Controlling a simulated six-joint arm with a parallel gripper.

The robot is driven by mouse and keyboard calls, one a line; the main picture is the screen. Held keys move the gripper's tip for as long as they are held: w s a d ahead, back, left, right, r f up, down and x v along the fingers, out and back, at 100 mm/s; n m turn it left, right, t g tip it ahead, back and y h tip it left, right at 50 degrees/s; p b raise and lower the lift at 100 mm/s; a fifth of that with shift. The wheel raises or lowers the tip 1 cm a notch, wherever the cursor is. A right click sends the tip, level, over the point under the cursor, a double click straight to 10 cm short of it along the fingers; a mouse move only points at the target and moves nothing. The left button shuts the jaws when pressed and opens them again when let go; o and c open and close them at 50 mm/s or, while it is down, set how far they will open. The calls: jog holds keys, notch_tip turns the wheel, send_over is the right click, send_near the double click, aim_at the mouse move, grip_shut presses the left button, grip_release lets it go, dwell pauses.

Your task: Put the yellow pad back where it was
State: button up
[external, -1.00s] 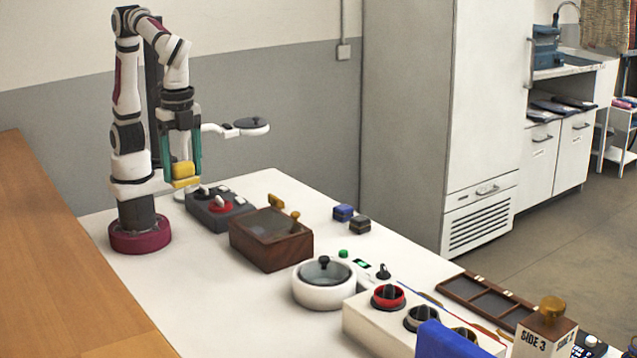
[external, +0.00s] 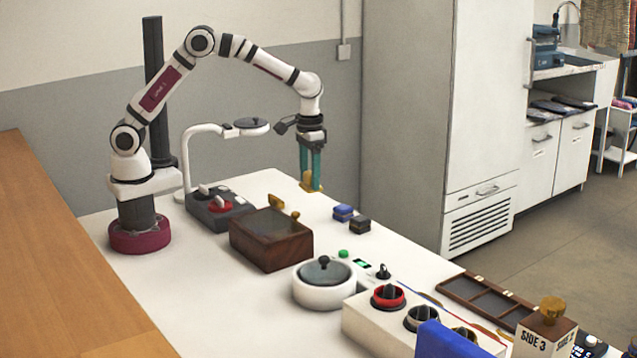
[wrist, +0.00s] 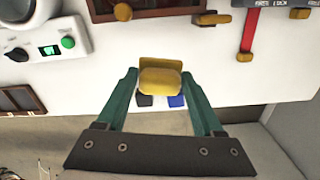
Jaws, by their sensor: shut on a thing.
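My gripper (external: 312,186) is shut on the yellow pad (external: 306,183) and holds it in the air over the far edge of the white table. In the wrist view the yellow pad (wrist: 160,79) sits between the two green fingers (wrist: 160,85), one on each side. A blue pad (external: 343,211) and a dark pad (external: 360,224) lie on the table to the right of and below my gripper in the external view. In the wrist view the dark pad (wrist: 145,101) and blue pad (wrist: 176,101) show partly behind the yellow pad.
A wooden box (external: 270,245) with yellow knobs stands nearer the camera. A grey box with dials (external: 215,212), a white lidded pot (external: 323,290) and a lamp-like arm (external: 190,150) stand nearby. A tall white cabinet (external: 410,120) stands beyond the table. Table around the pads is bare.

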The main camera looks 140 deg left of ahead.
jog(key=s+a+f+n, duration=0.2)
jog(key=s+a+f, duration=0.1)
jog(key=s+a, duration=0.15)
send_over(316, 209)
notch_tip(316, 209, down, 6)
jog(key=shift+w+d+r, duration=0.1)
jog(key=shift+w+d, duration=0.05)
jog(key=f, duration=0.3)
jog(key=shift+s+f, duration=0.2)
jog(key=shift+f, duration=0.5)
jog(key=shift+f, duration=0.1)
